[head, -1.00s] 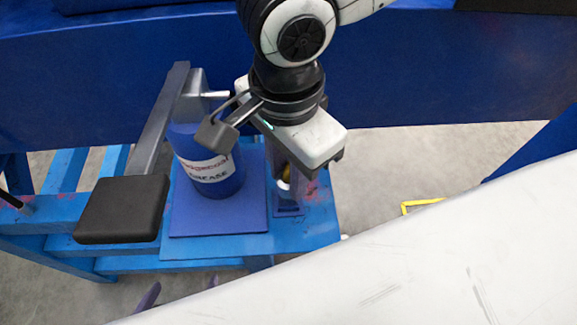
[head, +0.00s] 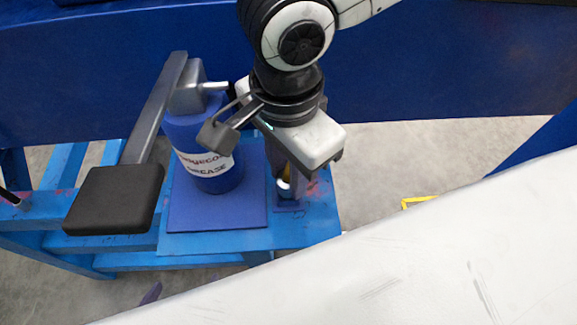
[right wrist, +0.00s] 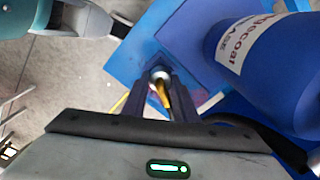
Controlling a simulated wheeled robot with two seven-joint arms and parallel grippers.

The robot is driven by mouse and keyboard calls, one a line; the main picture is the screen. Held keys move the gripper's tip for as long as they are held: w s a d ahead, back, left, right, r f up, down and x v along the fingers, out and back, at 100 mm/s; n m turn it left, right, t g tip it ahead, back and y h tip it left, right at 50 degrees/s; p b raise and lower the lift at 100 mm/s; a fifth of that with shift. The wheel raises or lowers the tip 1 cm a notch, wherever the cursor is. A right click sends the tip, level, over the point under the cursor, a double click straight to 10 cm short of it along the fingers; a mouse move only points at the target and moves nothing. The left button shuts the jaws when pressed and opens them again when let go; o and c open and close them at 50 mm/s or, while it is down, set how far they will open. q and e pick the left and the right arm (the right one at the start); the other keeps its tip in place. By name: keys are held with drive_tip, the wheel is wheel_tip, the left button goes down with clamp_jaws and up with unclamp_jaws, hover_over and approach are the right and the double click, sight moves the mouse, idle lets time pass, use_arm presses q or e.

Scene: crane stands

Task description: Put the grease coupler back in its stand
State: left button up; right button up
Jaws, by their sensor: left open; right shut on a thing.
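The grease coupler, silver at its end and gold along its body, shows in the right wrist view (right wrist: 161,78) between my right gripper's (right wrist: 167,95) fingers, which are shut on it. In the head view my right gripper (head: 288,172) points down over the blue stand (head: 290,206), at the right part of the light blue platform. It largely hides the coupler there. I cannot tell whether the coupler touches the stand.
A blue grease pump (head: 214,174) with a white label and a long grey lever (head: 155,110) ending in a black pad (head: 114,200) stands left of my right gripper. A large blue beam (head: 450,75) runs behind.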

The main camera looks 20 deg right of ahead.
sight(288, 171)
drive_tip(key=shift+f, duration=0.45)
drive_tip(key=o, duration=1.2)
drive_tip(key=shift+r, duration=0.1)
wheel_tip(288, 171, up, 5)
drive_tip(key=p, duration=0.5)
wheel_tip(288, 171, up, 10)
drive_tip(key=shift+p, duration=0.35)
